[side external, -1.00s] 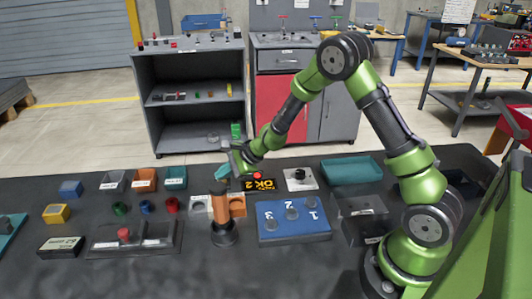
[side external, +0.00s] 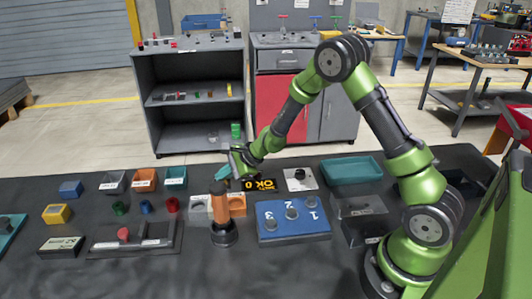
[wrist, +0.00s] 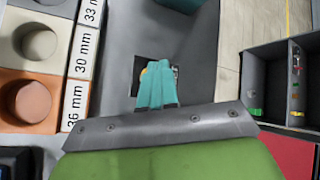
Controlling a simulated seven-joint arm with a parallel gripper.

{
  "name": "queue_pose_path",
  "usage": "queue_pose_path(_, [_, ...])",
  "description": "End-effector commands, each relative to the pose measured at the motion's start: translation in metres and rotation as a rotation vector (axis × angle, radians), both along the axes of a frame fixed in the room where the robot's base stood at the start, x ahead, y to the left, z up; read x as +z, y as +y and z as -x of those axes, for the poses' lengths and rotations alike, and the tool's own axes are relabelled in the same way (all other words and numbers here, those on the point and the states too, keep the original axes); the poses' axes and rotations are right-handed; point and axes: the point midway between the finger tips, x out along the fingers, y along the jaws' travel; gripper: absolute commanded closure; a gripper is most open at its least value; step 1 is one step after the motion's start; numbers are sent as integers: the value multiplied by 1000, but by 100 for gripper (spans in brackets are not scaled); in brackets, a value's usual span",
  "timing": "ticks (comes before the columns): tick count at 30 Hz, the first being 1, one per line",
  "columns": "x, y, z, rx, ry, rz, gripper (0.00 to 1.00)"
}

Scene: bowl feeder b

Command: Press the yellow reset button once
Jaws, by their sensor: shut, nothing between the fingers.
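The yellow reset button (wrist: 144,72) shows only as a small yellow edge beside my fingertips, on a small dark plate with a pale border. My fingers hide most of it. My gripper (wrist: 158,72) has its teal fingers together, with nothing between them, over the button. I cannot tell for sure whether the tips touch it. In the side view my gripper (side external: 223,173) is low over the far part of the table, left of a small black display (side external: 262,185) with yellow characters. The button cannot be made out there.
An orange post (side external: 221,222) stands in front of my gripper. Blocks with round holes (wrist: 35,42), labelled in millimetres, lie beside it in the wrist view. A blue numbered panel (side external: 293,218), a plate with a black knob (side external: 300,178) and a teal tray (side external: 351,171) are to the right.

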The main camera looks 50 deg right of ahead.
Motion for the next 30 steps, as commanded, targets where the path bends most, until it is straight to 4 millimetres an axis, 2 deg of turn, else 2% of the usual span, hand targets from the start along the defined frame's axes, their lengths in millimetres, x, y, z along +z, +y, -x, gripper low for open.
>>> queue_pose_path(10, [-1,0,1,0,3,1,100])
queue_pose_path(21, [15,0,1,1,1,2,100])
queue_pose_path(30, [16,0,1,0,1,1,100])
